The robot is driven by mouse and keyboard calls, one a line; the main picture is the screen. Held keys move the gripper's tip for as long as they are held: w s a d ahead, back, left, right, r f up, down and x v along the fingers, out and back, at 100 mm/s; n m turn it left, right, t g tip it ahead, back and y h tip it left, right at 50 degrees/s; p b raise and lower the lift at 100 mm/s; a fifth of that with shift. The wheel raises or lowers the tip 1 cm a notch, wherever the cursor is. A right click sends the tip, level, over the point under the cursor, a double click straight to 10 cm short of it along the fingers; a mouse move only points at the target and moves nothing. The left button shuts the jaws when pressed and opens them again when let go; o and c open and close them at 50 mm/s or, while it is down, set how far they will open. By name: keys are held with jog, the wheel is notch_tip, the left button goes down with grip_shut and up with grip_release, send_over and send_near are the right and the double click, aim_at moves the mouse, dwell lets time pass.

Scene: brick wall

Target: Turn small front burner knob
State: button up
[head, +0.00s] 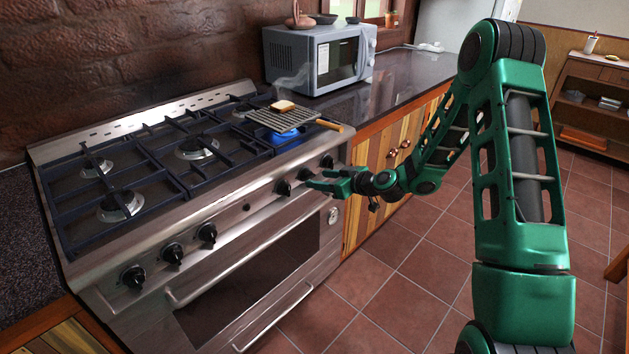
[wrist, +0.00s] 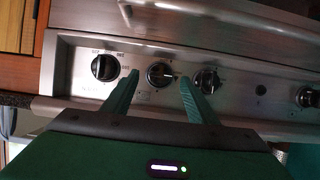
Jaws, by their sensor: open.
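A steel stove (head: 225,215) has a row of black knobs on its front panel. My gripper (head: 316,180) is open at the right-hand group of three knobs. In the wrist view its two green fingers (wrist: 159,84) stand on either side of the middle knob (wrist: 159,74) of that group. That knob also shows in the head view (head: 305,173), partly by the fingers. I cannot tell whether the fingers touch it. The outer knob (wrist: 105,67) and the inner knob (wrist: 207,80) lie outside the fingers. A blue flame (head: 287,134) burns at the stove's right front.
A wire rack (head: 272,121) with a wooden handle (head: 329,125) and smoking toast (head: 283,105) sits over the flame. The oven handle (head: 272,315) juts out below the panel. A microwave (head: 320,57) stands on the counter behind. The tiled floor (head: 400,275) is clear.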

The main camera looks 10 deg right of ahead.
aim_at(312, 178)
jog(key=shift+x, duration=1.7)
jog(key=c, duration=1.1)
jog(key=shift+o, duration=0.2)
jog(key=shift+w+d+f+m+g+y, duration=0.1)
jog(key=shift+d+f+m+g+y, duration=0.1)
jog(key=shift+m+y, duration=1.55)
jog(key=shift+w+d+f+m+g+y, duration=0.15)
jog(key=shift+m+y, duration=0.55)
jog(key=shift+m, duration=2)
jog(key=shift+d+f+m+g+y, duration=0.2)
jog(key=shift+m+y, duration=1.05)
jog(key=shift+m, duration=1)
